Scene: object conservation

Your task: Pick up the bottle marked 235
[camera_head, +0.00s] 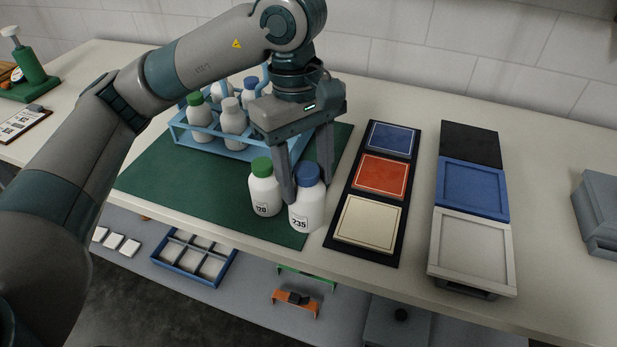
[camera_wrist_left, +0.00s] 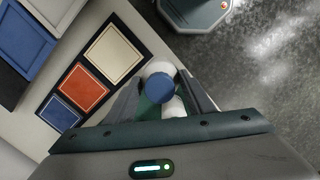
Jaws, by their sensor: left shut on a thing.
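The bottle marked 235 (camera_head: 306,212) is white with a blue cap and stands at the front right of the green mat (camera_head: 150,180). My left gripper (camera_head: 309,192) comes down from above, with its fingers on either side of this bottle, shut on it. In the left wrist view the blue cap (camera_wrist_left: 160,87) sits between the two fingers (camera_wrist_left: 162,100). A white bottle with a green cap (camera_head: 264,190), its label partly legible, stands just left of it. My right gripper does not show.
A blue rack (camera_head: 236,152) with several bottles stands behind, partly hidden by my arm. A black board with blue, red and cream squares (camera_head: 352,244) lies to the right. Beyond it are black, blue and white trays (camera_head: 432,247). The table's front edge is close.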

